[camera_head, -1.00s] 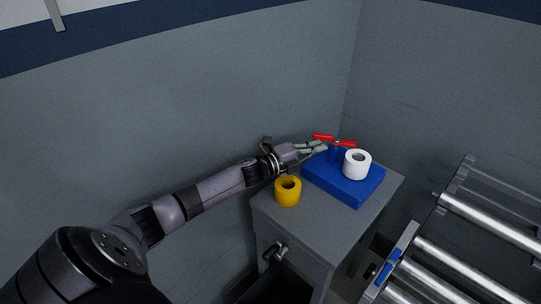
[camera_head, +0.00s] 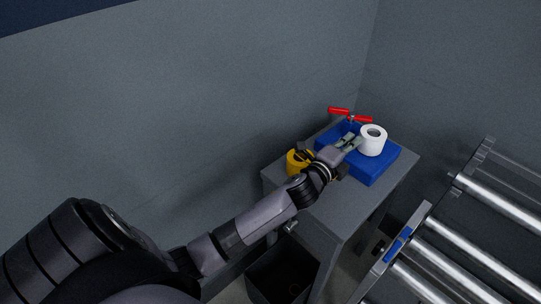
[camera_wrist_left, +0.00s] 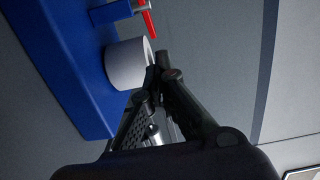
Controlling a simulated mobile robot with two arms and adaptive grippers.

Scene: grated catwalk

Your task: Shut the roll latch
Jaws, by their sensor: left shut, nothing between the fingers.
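The latch has a red bar (camera_head: 350,115) across a short post at the back of a blue base (camera_head: 375,178). A white roll (camera_head: 373,141) stands on the base in front of the bar. My left gripper (camera_head: 355,141) is shut and empty, just left of the white roll. In the left wrist view the fingertips (camera_wrist_left: 158,66) are close beside the roll's open end (camera_wrist_left: 126,65); I cannot tell if they touch. The red bar (camera_wrist_left: 147,18) and blue base (camera_wrist_left: 60,60) also show there. My right gripper is not in view.
A yellow roll (camera_head: 295,164) stands on the grey cabinet (camera_head: 334,216), partly behind my left wrist. A roller conveyor (camera_head: 470,230) is to the right. Grey walls (camera_head: 200,110) close in behind the cabinet. An open dark bin or drawer (camera_head: 275,283) is below.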

